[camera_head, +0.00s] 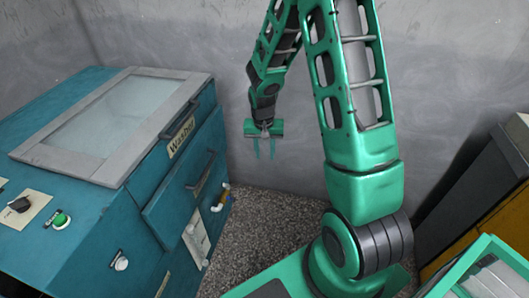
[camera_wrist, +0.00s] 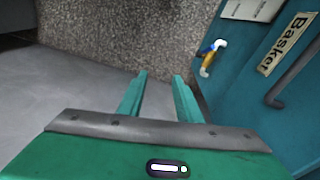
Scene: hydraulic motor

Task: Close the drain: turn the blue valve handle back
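The drain valve is a small yellow fitting (camera_wrist: 208,59) with a white elbow end (camera_wrist: 220,44), low on the side of the teal washer. Its blue handle (camera_wrist: 205,50) shows as a small patch beside the yellow part; its exact angle is too small to tell. In the head view the yellow fitting (camera_head: 221,196) sits at the washer's far lower corner. My gripper (camera_head: 265,150) hangs in the air to the right of the washer, above and apart from the valve. In the wrist view its two fingers (camera_wrist: 159,77) are spread with nothing between them.
The teal washer (camera_head: 125,215) fills the left, with a lidded top (camera_head: 110,115), side handles and a white side panel (camera_head: 196,240). A grey wall (camera_head: 200,40) stands behind. Speckled floor (camera_head: 270,205) is free below my gripper. A dark and yellow cabinet (camera_head: 475,205) stands at right.

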